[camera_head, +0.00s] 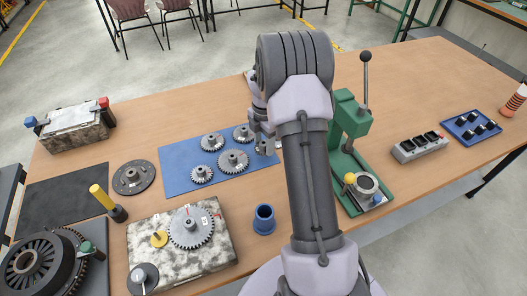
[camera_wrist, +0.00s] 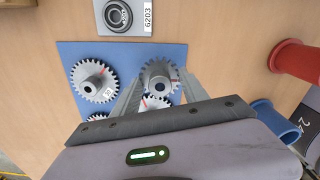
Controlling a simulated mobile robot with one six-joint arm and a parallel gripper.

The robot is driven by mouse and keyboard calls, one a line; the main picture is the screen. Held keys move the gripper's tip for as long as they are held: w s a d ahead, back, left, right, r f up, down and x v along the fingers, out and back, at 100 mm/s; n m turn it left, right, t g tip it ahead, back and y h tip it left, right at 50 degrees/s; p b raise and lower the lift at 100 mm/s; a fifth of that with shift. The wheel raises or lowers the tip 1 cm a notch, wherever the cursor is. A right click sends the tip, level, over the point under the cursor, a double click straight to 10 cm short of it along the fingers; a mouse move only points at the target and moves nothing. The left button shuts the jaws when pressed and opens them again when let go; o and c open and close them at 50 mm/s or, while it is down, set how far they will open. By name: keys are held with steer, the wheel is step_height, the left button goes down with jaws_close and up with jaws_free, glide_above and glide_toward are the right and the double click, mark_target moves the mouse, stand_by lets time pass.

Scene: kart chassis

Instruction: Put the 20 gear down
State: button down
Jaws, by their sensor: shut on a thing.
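My gripper (camera_wrist: 160,88) is shut on a small grey toothed gear (camera_wrist: 159,74), taken to be the 20 gear, with a red mark on it; no number on it can be read. The gear is over the blue mat (camera_wrist: 120,52); whether it touches the mat I cannot tell. In the head view my gripper (camera_head: 265,145) is at the mat's right end (camera_head: 178,160), partly hidden by my arm. Several other gears lie on the mat, such as a far one (camera_head: 243,133) and a larger near one (camera_head: 233,161).
A blue spool (camera_wrist: 275,120) and a red spool (camera_wrist: 295,62) stand beside the mat. A card marked 6203 (camera_wrist: 124,16) lies past it. A green press (camera_head: 347,135) stands right of my arm. A stone-like block with a gear (camera_head: 190,227) is in front.

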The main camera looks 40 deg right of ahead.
mark_target(264, 150)
step_height(264, 150, down, 4)
steer(key=shift+d+r+b, duration=0.1)
steer(key=shift+r+b, duration=0.1)
steer(key=shift+b, duration=0.8)
steer(key=shift+f, duration=0.15)
steer(key=c, duration=0.6)
jaws_free()
